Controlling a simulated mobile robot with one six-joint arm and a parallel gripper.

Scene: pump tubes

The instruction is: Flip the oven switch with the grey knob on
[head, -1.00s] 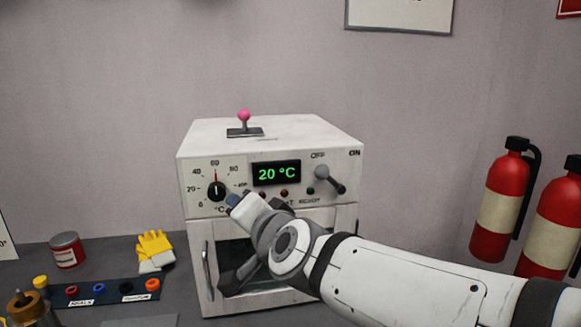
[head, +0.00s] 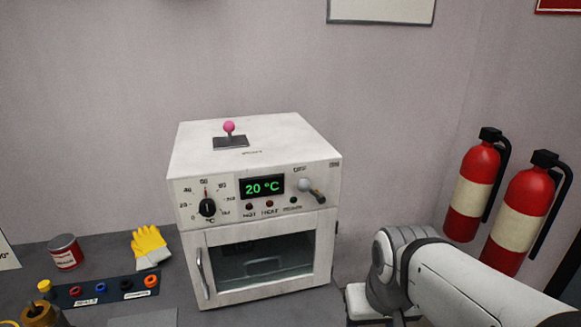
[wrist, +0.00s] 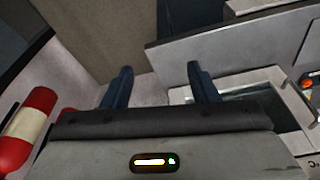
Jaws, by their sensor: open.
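The oven (head: 185,235) is a white box on the counter, its display reading 20 °C. Its switch (head: 312,190) is at the front's upper right, between the OFF and ON labels. The grey round knob (head: 304,184) is at the left end of the lever, below OFF, with a darker part to its lower right. My arm is right of the oven, its end cut off at the bottom edge in the head view. In the wrist view my gripper (wrist: 158,80) is open, its two dark fingers apart with nothing between them. The switch is not discernible there.
A pink-knobbed lever (head: 229,132) stands on the oven top, and a black dial (head: 207,207) is on its front left. Two fire extinguishers (head: 472,190) are at the right. Yellow gloves (head: 149,245) and a can (head: 65,252) are left. The space before the switch looks clear.

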